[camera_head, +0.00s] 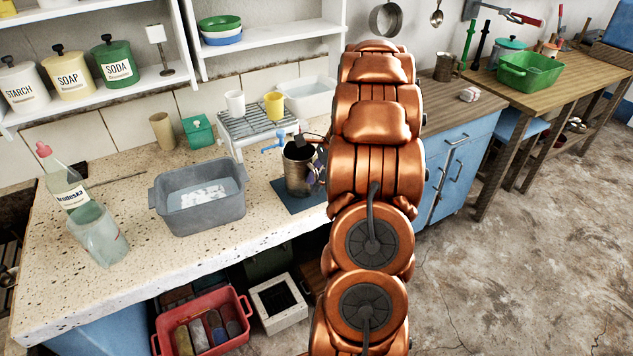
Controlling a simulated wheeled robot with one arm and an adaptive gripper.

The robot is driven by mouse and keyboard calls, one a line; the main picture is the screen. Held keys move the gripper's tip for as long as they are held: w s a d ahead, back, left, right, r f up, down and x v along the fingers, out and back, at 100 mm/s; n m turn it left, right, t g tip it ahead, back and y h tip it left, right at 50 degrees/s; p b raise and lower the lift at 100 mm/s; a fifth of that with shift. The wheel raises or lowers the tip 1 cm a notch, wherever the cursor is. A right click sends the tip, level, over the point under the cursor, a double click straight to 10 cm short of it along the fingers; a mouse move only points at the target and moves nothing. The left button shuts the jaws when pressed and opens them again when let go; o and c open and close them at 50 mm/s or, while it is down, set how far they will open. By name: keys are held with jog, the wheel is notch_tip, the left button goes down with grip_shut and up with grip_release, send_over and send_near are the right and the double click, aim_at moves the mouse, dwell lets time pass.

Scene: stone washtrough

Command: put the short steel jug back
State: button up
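A steel jug (299,170) stands upright on a dark blue mat (290,198) on the speckled stone counter, just left of my copper arm. A small dark and red part at the jug's upper right rim looks like the tip of my gripper (315,140). The rest of my gripper is hidden behind my arm, so its fingers and any hold on the jug cannot be made out. A second steel jug (444,68) stands on the wooden top of the blue cabinet, right of my arm. I cannot tell which jug is the shorter.
A grey basin (200,196) and a bottle (62,182) with a clear jar (98,238) stand left on the stone counter (130,290). A rack (258,126) with cups is behind the near jug. A green tub (531,70) is on the far right table.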

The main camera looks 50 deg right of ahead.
jog(key=b+v, duration=0.2)
jog(key=v, duration=0.9)
jog(key=shift+r, duration=0.4)
jog(key=s+a+r+n+g+h, duration=0.15)
jog(key=a+n, duration=0.45)
jog(key=a, duration=0.7)
jog(key=a+n+g+y, duration=0.15)
jog(key=a+n, duration=0.35)
jog(key=a, duration=0.8)
jog(key=s+a+f+n+g+h, duration=0.1)
jog(key=s+a+f+n+h, duration=0.1)
jog(key=s+a+n, duration=0.4)
jog(key=s+a+f+n+h, duration=0.2)
jog(key=s+a+n, duration=0.5)
jog(key=s, duration=0.6)
jog(key=shift+s+a+f+n+g, duration=0.3)
jog(key=shift+a+f+g, duration=0.1)
jog(key=shift+f, duration=0.2)
jog(key=r+p, duration=0.3)
jog(key=shift+d+r, duration=0.3)
jog(key=shift+d, duration=0.1)
